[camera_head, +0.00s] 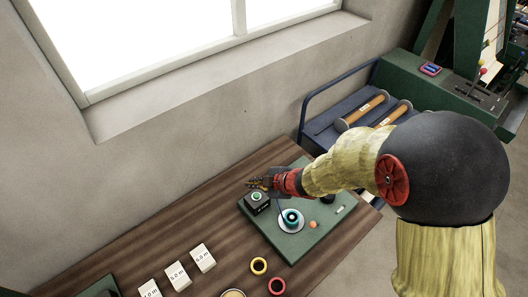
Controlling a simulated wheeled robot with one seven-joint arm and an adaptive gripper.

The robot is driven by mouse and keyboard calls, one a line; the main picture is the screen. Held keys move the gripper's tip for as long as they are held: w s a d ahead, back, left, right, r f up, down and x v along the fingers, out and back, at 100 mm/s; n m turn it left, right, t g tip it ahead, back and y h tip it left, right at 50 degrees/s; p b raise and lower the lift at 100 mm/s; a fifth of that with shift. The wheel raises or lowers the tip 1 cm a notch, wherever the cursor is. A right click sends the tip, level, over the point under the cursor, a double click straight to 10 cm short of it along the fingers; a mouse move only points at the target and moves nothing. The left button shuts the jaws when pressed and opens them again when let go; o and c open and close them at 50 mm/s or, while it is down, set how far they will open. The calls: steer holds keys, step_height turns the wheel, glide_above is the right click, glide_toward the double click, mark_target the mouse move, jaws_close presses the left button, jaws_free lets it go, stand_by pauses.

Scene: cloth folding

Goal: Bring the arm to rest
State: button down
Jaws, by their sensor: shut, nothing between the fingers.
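My arm reaches in from the right of the head view, out over a wooden table. My gripper (258,183) is at its end, above the left part of a green mat (300,242). It is shut and holds nothing. Just below it is a small dark box with a green button on top (257,199). The gap between gripper and box is hard to judge from this angle. No cloth can be made out in the view.
On the mat sit a teal and white round piece (291,220) and a small orange piece (313,224). A wall with a window stands behind; a blue cart (345,103) with hammers is at right.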

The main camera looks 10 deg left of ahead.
steer(key=w+d+f+m+h, duration=0.1)
steer(key=d+f+m+h, duration=0.3)
steer(key=d, duration=0.7)
steer(key=s+d+r+m+h, duration=0.35)
steer(key=d+r+m, duration=0.25)
steer(key=d, duration=0.4)
steer(key=s+d+r+m+b, duration=0.2)
steer(key=s+d+r+m, duration=0.3)
steer(key=s+r, duration=0.4)
steer(key=s+d+r+m+t+b, duration=0.1)
steer(key=s+d+r+m+b, duration=0.1)
steer(key=s+d+r+m, duration=0.3)
steer(key=s+r+m, duration=0.1)
steer(key=s+r, duration=0.3)
steer(key=shift+d+r, duration=0.2)
steer(key=shift+r, duration=0.15)
